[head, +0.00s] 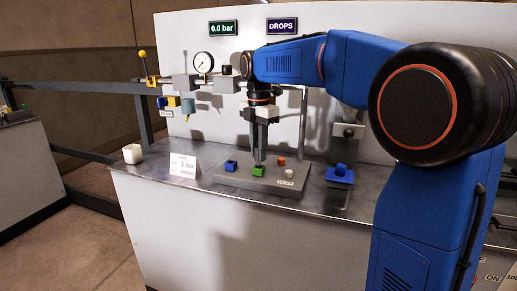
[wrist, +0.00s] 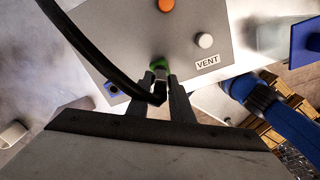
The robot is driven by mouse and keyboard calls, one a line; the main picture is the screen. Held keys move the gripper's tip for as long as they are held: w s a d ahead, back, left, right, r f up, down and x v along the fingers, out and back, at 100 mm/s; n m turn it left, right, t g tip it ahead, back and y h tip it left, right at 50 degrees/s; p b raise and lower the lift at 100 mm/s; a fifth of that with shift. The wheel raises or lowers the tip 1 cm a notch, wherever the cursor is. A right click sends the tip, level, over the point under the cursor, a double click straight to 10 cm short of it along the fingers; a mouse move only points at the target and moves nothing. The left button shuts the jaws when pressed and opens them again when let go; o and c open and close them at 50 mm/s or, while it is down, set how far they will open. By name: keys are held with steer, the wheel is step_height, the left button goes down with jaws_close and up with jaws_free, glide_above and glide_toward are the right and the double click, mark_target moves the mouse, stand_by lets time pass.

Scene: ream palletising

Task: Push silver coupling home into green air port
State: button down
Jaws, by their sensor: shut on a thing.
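My gripper (head: 259,160) points straight down over the grey port block (head: 232,181) on the bench. In the wrist view its two fingers (wrist: 160,80) are shut on the silver coupling (wrist: 160,74), which has a black hose (wrist: 100,52) attached. The coupling's end meets or overlaps the green air port (wrist: 158,63). In the head view the green port (head: 258,172) lies directly below the fingertips, and the coupling is hidden there. I cannot tell how deep the coupling sits in the port.
The block also has a blue port (head: 231,165), an orange port (head: 281,160) and a white port (head: 289,173) beside a VENT label (wrist: 208,62). A card (head: 183,166) and a white cube (head: 132,154) stand left. A blue-topped fixture (head: 340,174) stands right. The display (head: 223,27) reads 0.0 bar.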

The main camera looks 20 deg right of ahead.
steer(key=shift+f, duration=1.15)
steer(key=c, duration=1.5)
jaws_free()
steer(key=shift+r, duration=0.1)
step_height(320, 180, up, 17)
steer(key=shift+r, duration=0.1)
